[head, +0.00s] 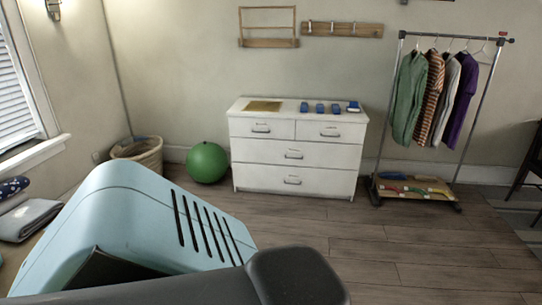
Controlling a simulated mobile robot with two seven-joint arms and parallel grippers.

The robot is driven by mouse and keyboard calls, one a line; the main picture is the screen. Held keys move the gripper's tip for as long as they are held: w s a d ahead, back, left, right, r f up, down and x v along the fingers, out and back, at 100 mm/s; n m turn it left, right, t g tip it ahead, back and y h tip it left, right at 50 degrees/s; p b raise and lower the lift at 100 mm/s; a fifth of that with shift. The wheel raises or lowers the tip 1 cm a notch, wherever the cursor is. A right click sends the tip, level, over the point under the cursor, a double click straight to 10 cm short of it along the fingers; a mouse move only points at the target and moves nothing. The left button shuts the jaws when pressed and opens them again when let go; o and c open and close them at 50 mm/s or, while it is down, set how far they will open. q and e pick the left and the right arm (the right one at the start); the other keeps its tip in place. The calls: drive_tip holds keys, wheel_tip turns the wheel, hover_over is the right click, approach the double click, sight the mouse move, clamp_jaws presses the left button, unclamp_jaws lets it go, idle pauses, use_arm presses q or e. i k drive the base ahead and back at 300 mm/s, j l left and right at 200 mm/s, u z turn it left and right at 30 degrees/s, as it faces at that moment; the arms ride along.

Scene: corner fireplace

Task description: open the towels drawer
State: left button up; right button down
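A white dresser (244,160) stands against the back wall, well away from me. It has two small drawers side by side at the top, the top left drawer (262,128) and the top right drawer (331,132). Below are two wide drawers, the middle drawer (270,150) and the bottom drawer (265,178). All look shut. Each has a metal handle with a small pale label above it, too small to read, so I cannot tell which is the towels drawer. Neither of my grippers is in view.
A green ball (207,162) and a wicker basket (138,152) are left of the dresser. A clothes rack (481,95) stands right of it. A gold mat (263,106) and several blue items lie on the dresser top. The wood floor (330,220) before the dresser is clear.

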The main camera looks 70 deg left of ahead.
sight(290, 152)
drive_tip(key=u, duration=2.05)
drive_tip(key=i+j+u, duration=0.1)
drive_tip(key=i+j, duration=0.25)
drive_tip(key=i, duration=0.15)
drive_tip(key=i+j+u, duration=0.1)
drive_tip(key=i+j, duration=0.15)
drive_tip(key=i, duration=0.25)
drive_tip(key=i+l+u, duration=0.15)
drive_tip(key=i+l, duration=0.15)
drive_tip(key=i, duration=0.15)
drive_tip(key=i+l+u, duration=0.15)
drive_tip(key=i+l, duration=0.4)
drive_tip(key=l, duration=0.15)
drive_tip(key=i+l+u, duration=0.15)
drive_tip(key=l, duration=0.2)
drive_tip(key=i+l, duration=0.25)
drive_tip(key=i+l+u, duration=0.15)
drive_tip(key=l, duration=0.3)
drive_tip(key=i+l, duration=0.2)
drive_tip(key=l, duration=0.2)
drive_tip(key=i+l+u, duration=0.15)
drive_tip(key=l, duration=0.25)
drive_tip(key=i+l, duration=0.2)
drive_tip(key=l, duration=0.2)
drive_tip(key=u, duration=0.05)
